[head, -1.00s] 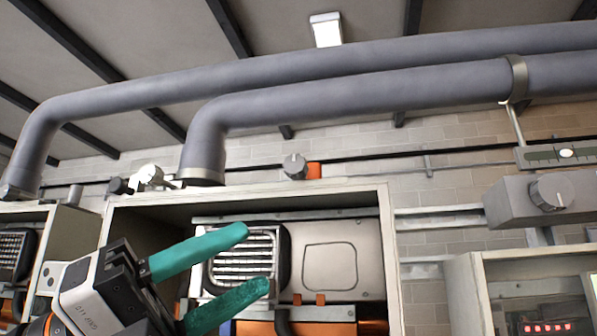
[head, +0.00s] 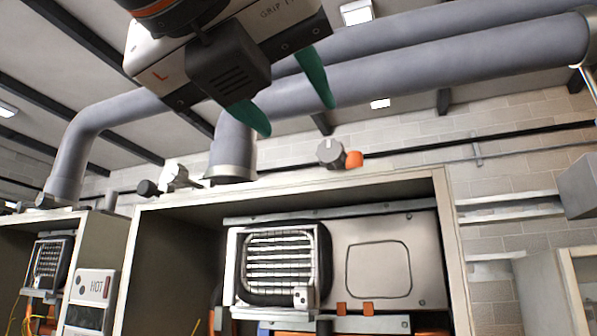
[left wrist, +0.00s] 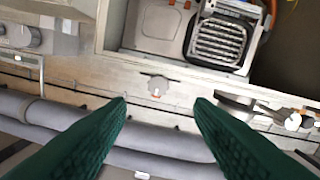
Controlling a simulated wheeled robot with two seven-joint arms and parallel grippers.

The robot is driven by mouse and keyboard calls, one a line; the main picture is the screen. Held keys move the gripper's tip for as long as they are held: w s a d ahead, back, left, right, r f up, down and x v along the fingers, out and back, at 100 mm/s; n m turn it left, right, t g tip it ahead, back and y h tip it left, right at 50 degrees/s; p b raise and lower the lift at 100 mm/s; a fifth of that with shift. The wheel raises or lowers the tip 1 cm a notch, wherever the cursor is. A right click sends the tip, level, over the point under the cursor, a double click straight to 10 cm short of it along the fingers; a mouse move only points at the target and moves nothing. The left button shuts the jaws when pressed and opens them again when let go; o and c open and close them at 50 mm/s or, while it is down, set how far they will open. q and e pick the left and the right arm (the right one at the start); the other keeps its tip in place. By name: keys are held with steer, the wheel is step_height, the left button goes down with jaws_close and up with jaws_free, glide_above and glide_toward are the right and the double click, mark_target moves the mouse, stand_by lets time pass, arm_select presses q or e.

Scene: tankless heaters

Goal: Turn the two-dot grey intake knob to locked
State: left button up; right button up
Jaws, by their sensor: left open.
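A grey knob (head: 331,153) with a pale mark on its rim sits above the open heater cabinet, beside an orange piece (head: 354,159). It also shows in the left wrist view (left wrist: 157,85), just beyond the gap between the fingertips. Another grey knob (left wrist: 22,36) is on a grey box at the left of the left wrist view. I cannot make out dots on either knob, so I cannot tell which is the two-dot one. My left gripper (head: 296,117) is open and empty, its green fingers pointing down in front of the pipes. My right gripper is not in view.
Thick grey pipes (head: 420,84) run across above the cabinet (head: 290,188). A dark knob (head: 148,188) and a white fitting (head: 174,176) are left of the grey knob. A grey box (head: 579,186) is at the right edge.

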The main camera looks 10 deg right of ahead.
mark_target(328, 151)
arm_select(q)
steer(key=p+x, duration=0.4)
steer(key=x, duration=0.4)
steer(key=shift+w+d+r, duration=0.1)
steer(key=shift+d+r, duration=0.05)
steer(key=shift+d, duration=0.1)
steer(key=shift+w+d+f, duration=0.2)
steer(key=shift+w+d, duration=0.15)
steer(key=shift+w, duration=0.2)
steer(key=shift+c, duration=0.3)
steer(key=c, duration=0.9)
